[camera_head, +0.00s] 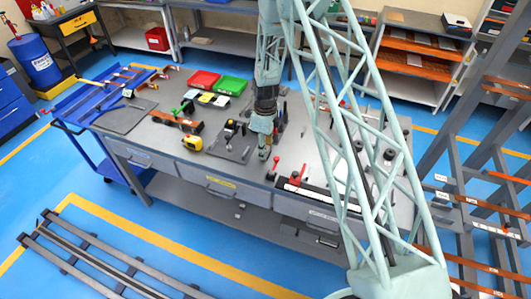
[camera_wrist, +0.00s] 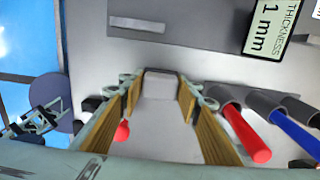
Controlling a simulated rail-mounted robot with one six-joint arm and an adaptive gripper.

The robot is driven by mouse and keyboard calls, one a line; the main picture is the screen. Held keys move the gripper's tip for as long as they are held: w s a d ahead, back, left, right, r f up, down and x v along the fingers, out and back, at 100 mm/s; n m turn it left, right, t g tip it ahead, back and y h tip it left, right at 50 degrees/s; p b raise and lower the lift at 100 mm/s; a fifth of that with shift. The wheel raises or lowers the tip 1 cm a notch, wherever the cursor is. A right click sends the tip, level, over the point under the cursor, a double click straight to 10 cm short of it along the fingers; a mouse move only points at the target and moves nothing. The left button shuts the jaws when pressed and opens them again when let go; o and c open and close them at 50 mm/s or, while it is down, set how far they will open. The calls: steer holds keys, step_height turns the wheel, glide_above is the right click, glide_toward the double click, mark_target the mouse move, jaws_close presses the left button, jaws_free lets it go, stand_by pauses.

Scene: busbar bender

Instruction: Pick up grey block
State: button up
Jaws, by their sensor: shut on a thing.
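The grey block (camera_wrist: 165,122) is between the two fingers of my gripper (camera_wrist: 160,88) in the wrist view, with the fingers' brown inner pads along its sides. My gripper is shut on it. In the head view my gripper (camera_head: 264,153) points down over the grey workbench, right of a dark plate with small parts. The block cannot be clearly made out there. I cannot tell whether it touches the surface below.
Red and blue handles (camera_wrist: 246,135) lie close right of the fingers in the wrist view. A "THICKNESS 1 mm" sign (camera_wrist: 270,30) is at upper right. On the workbench (camera_head: 225,178) are a yellow tape measure (camera_head: 192,143), a red bin (camera_head: 203,80) and a green bin (camera_head: 229,85).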

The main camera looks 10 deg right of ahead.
steer(key=shift+r, duration=0.1)
steer(key=shift+c, duration=0.3)
steer(key=shift+r+b, duration=0.7)
steer(key=shift+r, duration=4.2)
steer(key=o, duration=0.3)
steer(key=shift+c, duration=0.8)
steer(key=shift+f, duration=0.1)
